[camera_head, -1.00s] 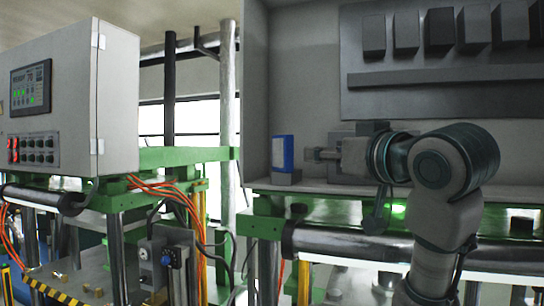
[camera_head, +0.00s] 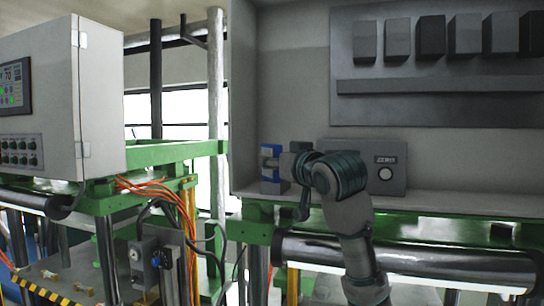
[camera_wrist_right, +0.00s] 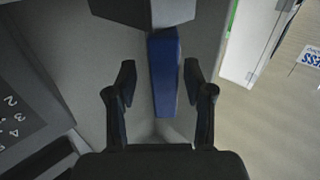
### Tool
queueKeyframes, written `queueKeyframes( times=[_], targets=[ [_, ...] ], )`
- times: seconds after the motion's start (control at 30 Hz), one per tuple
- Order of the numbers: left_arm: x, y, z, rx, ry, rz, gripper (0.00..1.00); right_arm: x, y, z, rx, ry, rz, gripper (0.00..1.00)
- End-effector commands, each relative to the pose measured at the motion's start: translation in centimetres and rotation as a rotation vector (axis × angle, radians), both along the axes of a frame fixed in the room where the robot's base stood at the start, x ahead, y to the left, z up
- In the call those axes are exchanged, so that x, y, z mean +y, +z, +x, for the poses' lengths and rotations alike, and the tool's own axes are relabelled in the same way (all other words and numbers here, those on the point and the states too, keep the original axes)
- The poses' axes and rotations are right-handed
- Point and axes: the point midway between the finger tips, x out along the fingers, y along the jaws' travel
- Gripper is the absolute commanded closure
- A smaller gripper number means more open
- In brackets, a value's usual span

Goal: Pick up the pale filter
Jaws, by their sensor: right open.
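A blue upright block (camera_head: 268,186) stands on the cabinet ledge at the left inside corner; its front looked pale earlier. I cannot tell if it is the pale filter; no other thing is clearly one. My right gripper (camera_head: 274,162) reaches it from the right and covers part of it. In the right wrist view the blue block (camera_wrist_right: 164,88) lies between the two open fingers of my right gripper (camera_wrist_right: 160,80), with gaps on both sides. A grey block (camera_wrist_right: 160,12) adjoins its far end. My left gripper is not in view.
Several grey and dark blocks (camera_head: 432,37) sit on the panel above a bar (camera_head: 440,82). A control cabinet (camera_head: 85,100) stands at left. The ledge is bare at right.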

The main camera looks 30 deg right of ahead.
Motion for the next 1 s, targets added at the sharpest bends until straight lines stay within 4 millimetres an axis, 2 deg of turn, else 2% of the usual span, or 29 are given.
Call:
queueKeyframes(
  times=[0.03, 0.17, 0.4, 0.43, 0.63, 1.0],
  targets=[
    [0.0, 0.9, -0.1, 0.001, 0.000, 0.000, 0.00, -0.1, 0.4, 0.8, 0.004, 0.000, 0.000, 0.48],
    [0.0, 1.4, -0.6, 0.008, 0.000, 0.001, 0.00, -0.1, 0.2, 2.3, 0.002, 0.000, -0.001, 0.48],
    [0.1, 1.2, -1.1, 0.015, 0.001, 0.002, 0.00, -0.1, 0.0, 2.5, 0.001, 0.001, -0.001, 0.48],
    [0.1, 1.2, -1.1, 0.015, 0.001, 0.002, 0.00, -0.1, 0.0, 2.5, 0.001, 0.001, -0.001, 0.50],
    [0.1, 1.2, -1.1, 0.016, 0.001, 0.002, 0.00, -0.2, 0.0, 2.5, 0.000, 0.001, 0.000, 1.00],
    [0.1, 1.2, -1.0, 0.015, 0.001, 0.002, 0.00, -0.2, 0.1, 2.5, 0.000, 0.001, 0.000, 1.00]
  ],
)
